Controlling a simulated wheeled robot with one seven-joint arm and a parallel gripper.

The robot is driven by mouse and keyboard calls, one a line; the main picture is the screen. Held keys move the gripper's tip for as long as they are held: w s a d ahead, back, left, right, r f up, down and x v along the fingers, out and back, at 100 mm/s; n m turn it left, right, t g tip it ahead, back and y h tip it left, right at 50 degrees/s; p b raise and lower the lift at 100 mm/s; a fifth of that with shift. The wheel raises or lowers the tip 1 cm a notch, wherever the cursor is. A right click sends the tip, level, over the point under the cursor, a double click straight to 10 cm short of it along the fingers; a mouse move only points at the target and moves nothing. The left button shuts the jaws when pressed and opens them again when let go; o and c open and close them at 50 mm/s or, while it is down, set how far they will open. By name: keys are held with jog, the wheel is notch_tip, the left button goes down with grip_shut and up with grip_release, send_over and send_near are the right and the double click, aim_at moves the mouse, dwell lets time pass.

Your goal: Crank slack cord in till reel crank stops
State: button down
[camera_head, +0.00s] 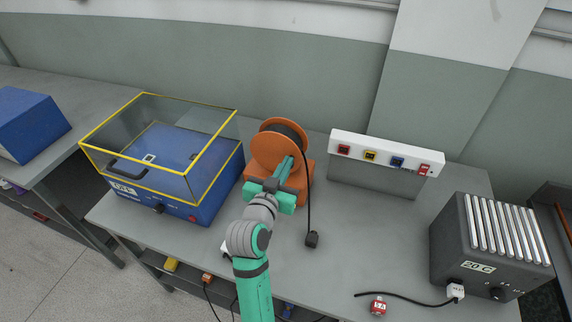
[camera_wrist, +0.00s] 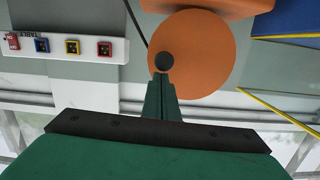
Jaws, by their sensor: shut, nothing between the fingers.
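The orange cord reel (camera_head: 268,150) stands on the bench on an orange base, with dark cord wound behind its front disc. Its round disc (camera_wrist: 205,50) fills the upper middle of the wrist view. A dark round crank knob (camera_wrist: 164,62) shows in front of the disc's edge. My gripper (camera_head: 288,162) reaches to the reel's front. Its green fingers (camera_wrist: 163,80) are together and empty, their tips at the knob; I cannot tell whether they touch it. The black cord (camera_head: 308,195) runs down from the reel to a black plug (camera_head: 312,240) on the bench.
A blue machine with a yellow-edged clear cover (camera_head: 160,165) stands left of the reel. A white socket panel (camera_head: 385,152) stands to the right. A dark ribbed unit (camera_head: 490,245) with its own cord and a red tag (camera_head: 378,306) are further right. The bench between is clear.

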jog(key=shift+d+f, duration=0.2)
jog(key=shift+f, duration=0.85)
jog(key=s+a+r, duration=0.3)
jog(key=s+r, duration=0.4)
jog(key=s, duration=0.3)
jog(key=s+f+n+y, duration=0.1)
jog(key=s+f+n, duration=0.1)
jog(key=s+f, duration=0.2)
jog(key=s+d+f+n+y, duration=0.1)
jog(key=s+f+n+y, duration=0.1)
jog(key=s+f, duration=0.3)
jog(key=s+f+n+y, duration=0.1)
jog(key=s+f, duration=0.3)
jog(key=f, duration=0.5)
jog(key=shift+s+d+f+n+y, duration=0.4)
jog(key=shift+y, duration=0.2)
jog(key=s+d+f+m, duration=0.1)
jog(key=s+f, duration=0.1)
jog(key=s, duration=1.9)
jog(key=shift+s+d+f+m, duration=0.2)
jog(key=shift+s+d+m, duration=0.1)
jog(key=shift+d+m, duration=0.1)
